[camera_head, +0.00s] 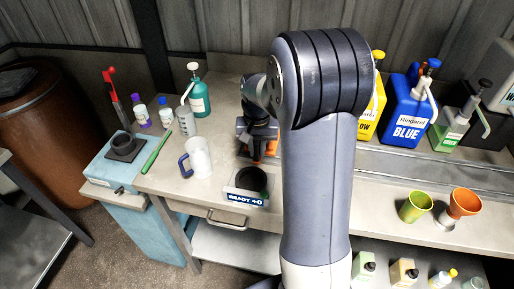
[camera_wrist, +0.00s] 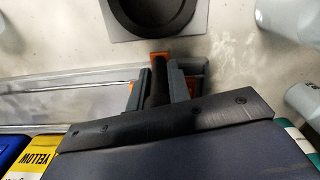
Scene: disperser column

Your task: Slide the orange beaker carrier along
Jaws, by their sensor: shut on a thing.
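The orange beaker carrier (camera_head: 271,148) is mostly hidden behind my arm and gripper in the head view. In the wrist view, a small orange part of it (camera_wrist: 160,57) shows at my fingertips, with more orange beside the fingers. My gripper (camera_wrist: 160,75) is shut on the carrier, its dark fingers on either side of a dark upright part. In the head view my gripper (camera_head: 257,140) is low over the bench, just behind the scale. How the carrier sits on its track is hidden.
A scale reading "READY +0" (camera_head: 233,198) with a dark round pad stands in front. A white jug with a blue handle (camera_head: 199,158) and a green bottle (camera_head: 199,98) are to the left. Yellow, blue (camera_head: 404,112) and green dispensers stand right. Green (camera_head: 415,207) and orange cups (camera_head: 461,205) are front right.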

